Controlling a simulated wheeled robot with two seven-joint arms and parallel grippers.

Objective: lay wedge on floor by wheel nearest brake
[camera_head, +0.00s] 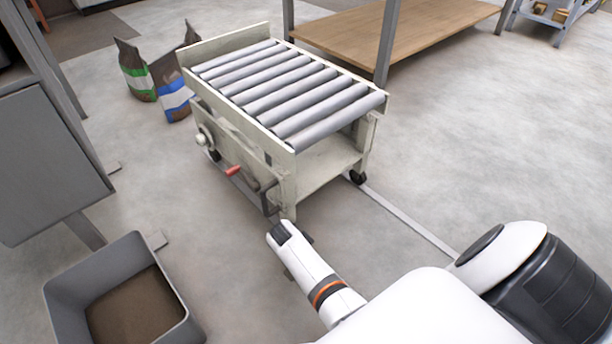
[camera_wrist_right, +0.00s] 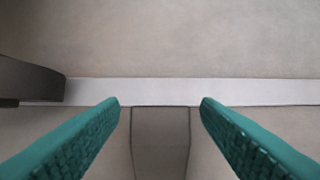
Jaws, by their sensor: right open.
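The roller cart (camera_head: 285,100) stands mid-view in the head view. A red handle (camera_head: 233,170), likely the brake, is on its left side. One dark caster (camera_head: 357,177) shows at its near right corner, another (camera_head: 215,155) at the far left. My right arm reaches the cart's near left corner; its fingers are hidden there. In the right wrist view my right gripper (camera_wrist_right: 160,103) is open, its green fingers either side of a grey-brown block (camera_wrist_right: 160,145), probably the wedge, with small gaps. A dark rounded thing (camera_wrist_right: 30,78), perhaps a wheel, is at the left. My left gripper is out of view.
A pale strip (camera_head: 405,215) runs along the floor; it also crosses the right wrist view (camera_wrist_right: 240,92). A grey bin (camera_head: 70,290) stands at lower left, bags (camera_head: 137,70) behind the cart, a wooden table (camera_head: 400,35) at the back. Floor at right is clear.

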